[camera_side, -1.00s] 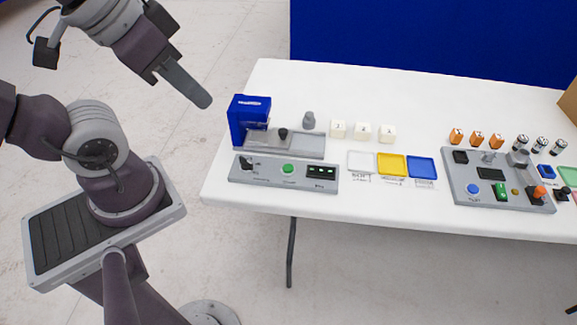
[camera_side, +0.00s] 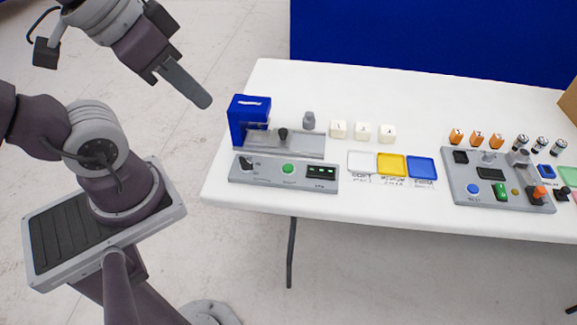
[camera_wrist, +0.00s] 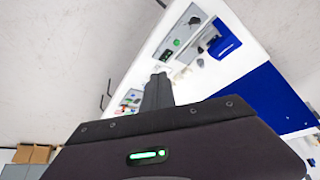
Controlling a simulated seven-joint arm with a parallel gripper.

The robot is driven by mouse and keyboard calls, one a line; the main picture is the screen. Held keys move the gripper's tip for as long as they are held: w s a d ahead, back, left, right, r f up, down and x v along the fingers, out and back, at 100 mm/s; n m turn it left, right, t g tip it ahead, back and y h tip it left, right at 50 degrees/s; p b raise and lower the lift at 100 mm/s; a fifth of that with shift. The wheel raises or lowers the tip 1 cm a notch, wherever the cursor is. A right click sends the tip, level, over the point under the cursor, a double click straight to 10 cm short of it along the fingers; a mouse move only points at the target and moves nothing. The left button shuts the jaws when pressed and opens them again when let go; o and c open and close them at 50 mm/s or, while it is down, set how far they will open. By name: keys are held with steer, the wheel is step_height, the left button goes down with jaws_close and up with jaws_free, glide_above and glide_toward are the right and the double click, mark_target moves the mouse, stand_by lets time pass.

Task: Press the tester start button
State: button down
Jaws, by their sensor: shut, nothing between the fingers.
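The tester is a blue press (camera_side: 248,118) on a grey base, with a grey control panel (camera_side: 235,175) in front of it at the left end of the table. A green round button (camera_side: 288,169) sits mid-panel, between a dark switch (camera_side: 246,163) and a small display (camera_side: 321,171) with green marks. The green button also shows in the wrist view (camera_wrist: 177,42). My gripper (camera_side: 205,101) is shut and empty, in the air up and left of the blue press, clear of the table. In the wrist view its fingers (camera_wrist: 160,82) point toward the table.
White numbered cubes (camera_side: 362,131) and a grey weight-like piece (camera_side: 309,121) stand right of the press. White, yellow (camera_side: 392,164) and blue trays lie in front of the cubes. A second grey panel (camera_side: 497,181) with several buttons is farther right. Bare table lies along the front edge.

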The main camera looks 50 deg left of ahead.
stand_by(0.4)
steer(key=n+t+h, duration=0.2)
steer(key=h, duration=0.3)
glide_above(284, 167)
step_height(284, 167, down, 24)
steer(key=shift+f, duration=0.25)
steer(key=shift+d, duration=0.1)
steer(key=shift+f, duration=4.4)
steer(key=shift+f, duration=0.15)
